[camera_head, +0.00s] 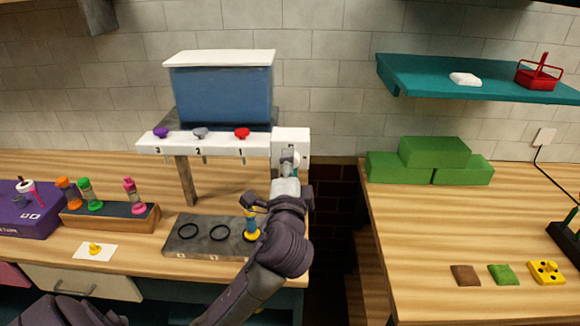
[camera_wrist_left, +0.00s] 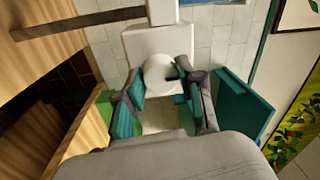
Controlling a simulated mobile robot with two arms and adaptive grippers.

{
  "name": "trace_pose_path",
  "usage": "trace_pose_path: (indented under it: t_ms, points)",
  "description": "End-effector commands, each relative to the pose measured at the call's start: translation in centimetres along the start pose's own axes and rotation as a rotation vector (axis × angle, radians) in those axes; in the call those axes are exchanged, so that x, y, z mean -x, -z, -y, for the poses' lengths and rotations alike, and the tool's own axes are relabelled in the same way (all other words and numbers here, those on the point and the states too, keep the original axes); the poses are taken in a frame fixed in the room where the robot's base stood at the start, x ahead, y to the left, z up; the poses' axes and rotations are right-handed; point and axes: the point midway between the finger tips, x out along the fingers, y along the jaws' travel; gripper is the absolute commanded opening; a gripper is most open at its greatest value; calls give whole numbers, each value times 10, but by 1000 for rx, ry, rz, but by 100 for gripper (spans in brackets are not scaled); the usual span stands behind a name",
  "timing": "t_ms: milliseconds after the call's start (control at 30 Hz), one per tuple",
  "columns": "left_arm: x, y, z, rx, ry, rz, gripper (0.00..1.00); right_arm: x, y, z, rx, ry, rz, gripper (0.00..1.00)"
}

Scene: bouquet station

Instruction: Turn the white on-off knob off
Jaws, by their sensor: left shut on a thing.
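The white on-off knob (camera_wrist_left: 158,76) is round and sits on the front of a white box (camera_head: 291,140) at the right end of the dispenser's white rail. In the left wrist view, it lies between the fingers of my left gripper (camera_wrist_left: 165,92), one on each side. A dark mark shows at its right side; I cannot read its setting. In the head view, my left gripper (camera_head: 289,168) reaches up to the front of the box and covers most of the knob. My left gripper is shut on the knob. My right gripper is not in view.
A blue tank (camera_head: 222,96) stands above the white rail (camera_head: 210,146) with purple, grey and red knobs. Below is a grey tray (camera_head: 193,245) with dark rings and a blue-yellow vase (camera_head: 251,226) close to my left arm. A gap separates the two tables.

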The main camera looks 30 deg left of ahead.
Motion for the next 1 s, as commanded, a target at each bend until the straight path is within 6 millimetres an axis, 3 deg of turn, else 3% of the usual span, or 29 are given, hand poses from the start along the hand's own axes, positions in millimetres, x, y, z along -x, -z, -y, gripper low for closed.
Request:
trace_pose_path:
  t_ms: [267, 300, 433, 767, 1000]
  points:
    - [0, 0, -2, 2, -6, 0, 3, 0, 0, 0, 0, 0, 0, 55]
    - [0, 0, -2, 2, -6, 0, 45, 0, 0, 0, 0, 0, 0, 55]
    - [0, 0, -2, 1, -4, 0, 63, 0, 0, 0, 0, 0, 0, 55]
    - [2, 0, -1, 1, -2, -1, 63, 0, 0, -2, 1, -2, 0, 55]
    - [38, 0, -2, 3, -6, -2, 63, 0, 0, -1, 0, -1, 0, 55]
